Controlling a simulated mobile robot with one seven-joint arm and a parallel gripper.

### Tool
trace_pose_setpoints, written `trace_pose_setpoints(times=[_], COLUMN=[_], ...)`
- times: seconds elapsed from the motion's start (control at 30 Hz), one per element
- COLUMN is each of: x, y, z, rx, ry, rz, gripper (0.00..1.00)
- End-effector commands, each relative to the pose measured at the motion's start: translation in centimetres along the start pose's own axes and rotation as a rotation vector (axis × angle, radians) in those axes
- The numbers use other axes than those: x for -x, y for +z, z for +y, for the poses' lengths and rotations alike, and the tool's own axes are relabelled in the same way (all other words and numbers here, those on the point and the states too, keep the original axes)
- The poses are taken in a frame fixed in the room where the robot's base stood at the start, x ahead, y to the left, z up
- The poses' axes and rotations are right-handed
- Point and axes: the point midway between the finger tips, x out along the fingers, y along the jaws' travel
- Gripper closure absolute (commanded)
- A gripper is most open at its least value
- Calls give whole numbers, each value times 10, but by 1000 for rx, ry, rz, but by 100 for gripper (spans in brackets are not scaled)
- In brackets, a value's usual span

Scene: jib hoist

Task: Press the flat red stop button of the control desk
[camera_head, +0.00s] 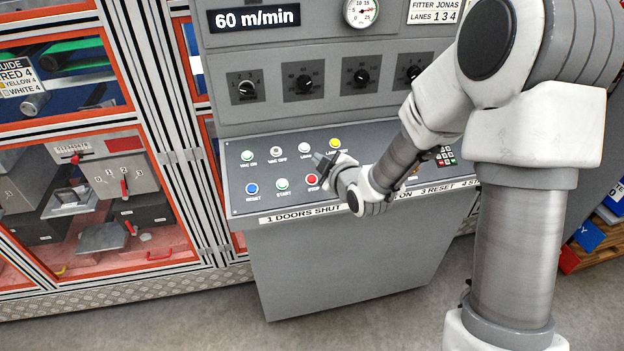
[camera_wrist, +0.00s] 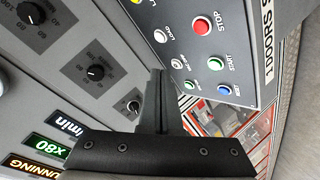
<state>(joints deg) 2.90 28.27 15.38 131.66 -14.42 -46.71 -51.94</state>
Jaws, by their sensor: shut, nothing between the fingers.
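The red stop button (camera_head: 312,179) is at the right end of the lower button row on the sloping panel of the control desk (camera_head: 340,265). My gripper (camera_head: 319,158) is shut and empty, just above and right of the button in the head view, and hides part of its surroundings. In the wrist view the stop button (camera_wrist: 202,26) is fully visible beside the word STOP, above and right of my shut fingers (camera_wrist: 158,75). The fingers appear apart from it; their exact height over the panel cannot be told.
The blue reset button (camera_head: 252,188) and green start button (camera_head: 283,184) lie left of stop. Green, white and yellow (camera_head: 334,143) buttons form the row above. Several dark knobs (camera_head: 304,83) line the upright panel behind. A striped machine frame (camera_head: 160,110) stands at left.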

Motion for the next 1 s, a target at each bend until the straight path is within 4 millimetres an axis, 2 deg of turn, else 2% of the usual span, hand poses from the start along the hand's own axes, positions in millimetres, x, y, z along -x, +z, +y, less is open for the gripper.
trace_pose_setpoints(times=[0.3,0.5,1.0], x=[-34,-48,-54], y=[26,36,40], z=[-27,-37,-40], rx=[-2,0,0], ry=[-3,0,-1], rz=[-1,0,-1], gripper=[100,100,100])
